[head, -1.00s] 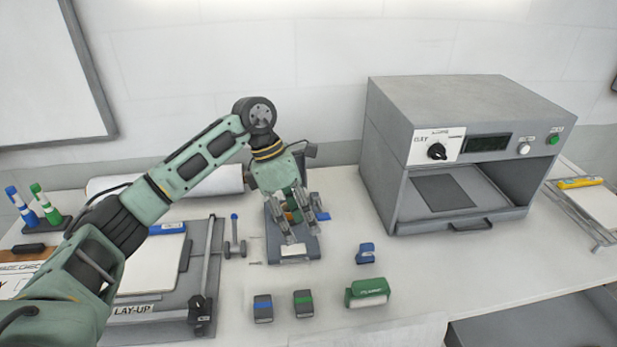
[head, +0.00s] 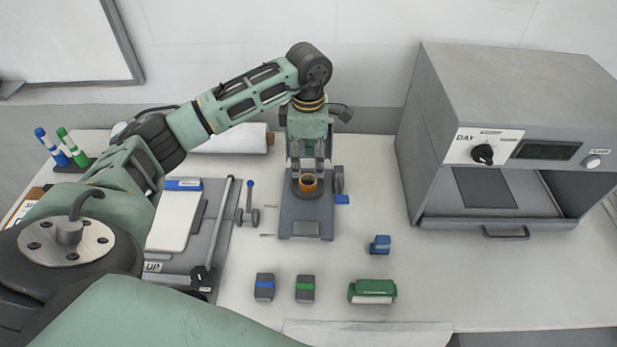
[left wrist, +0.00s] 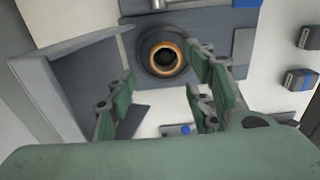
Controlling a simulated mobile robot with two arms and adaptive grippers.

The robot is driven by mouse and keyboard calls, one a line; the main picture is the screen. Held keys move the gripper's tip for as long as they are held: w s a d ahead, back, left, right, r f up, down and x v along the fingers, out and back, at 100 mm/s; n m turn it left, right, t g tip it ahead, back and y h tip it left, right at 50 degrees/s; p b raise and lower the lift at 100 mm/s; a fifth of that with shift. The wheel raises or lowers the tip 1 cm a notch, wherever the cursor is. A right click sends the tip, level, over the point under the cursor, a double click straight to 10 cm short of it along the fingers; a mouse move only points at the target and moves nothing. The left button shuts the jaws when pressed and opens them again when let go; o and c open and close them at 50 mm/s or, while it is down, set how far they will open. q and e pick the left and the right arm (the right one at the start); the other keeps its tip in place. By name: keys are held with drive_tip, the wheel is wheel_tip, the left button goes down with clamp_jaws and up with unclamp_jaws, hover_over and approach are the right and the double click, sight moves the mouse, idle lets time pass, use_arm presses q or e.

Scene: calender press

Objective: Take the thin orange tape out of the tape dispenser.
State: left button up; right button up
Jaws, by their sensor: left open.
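The orange tape (head: 308,183) is a small ring standing on the grey tape dispenser (head: 305,222), toward the dispenser's far end, with a dark round part around its foot. My left gripper (head: 308,166) is open, its fingers pointing down just behind and above the tape. In the left wrist view the orange tape (left wrist: 163,58) shows as a ring with its hollow middle facing the camera. It lies between and a little beyond the tips of the open left gripper (left wrist: 162,66). I cannot tell whether a finger touches it. My right gripper is not in view.
Blue (head: 264,287), green (head: 304,289) and larger green (head: 372,291) items stand in front. The grey press (head: 510,150) bounds the right.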

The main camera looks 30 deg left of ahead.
sight(307, 176)
use_arm(q)
drive_tip(key=shift+f, duration=0.5)
wheel_tip(307, 176, down, 4)
drive_tip(key=shift+f+p, duration=0.15)
drive_tip(key=shift+p, duration=0.9)
drive_tip(key=shift+f, duration=0.25)
drive_tip(key=c, duration=0.8)
drive_tip(key=shift+o, duration=0.2)
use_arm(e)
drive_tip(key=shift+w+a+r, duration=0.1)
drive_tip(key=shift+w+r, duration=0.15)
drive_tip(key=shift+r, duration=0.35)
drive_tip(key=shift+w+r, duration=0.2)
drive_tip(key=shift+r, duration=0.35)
use_arm(q)
drive_tip(key=shift+r, duration=0.15)
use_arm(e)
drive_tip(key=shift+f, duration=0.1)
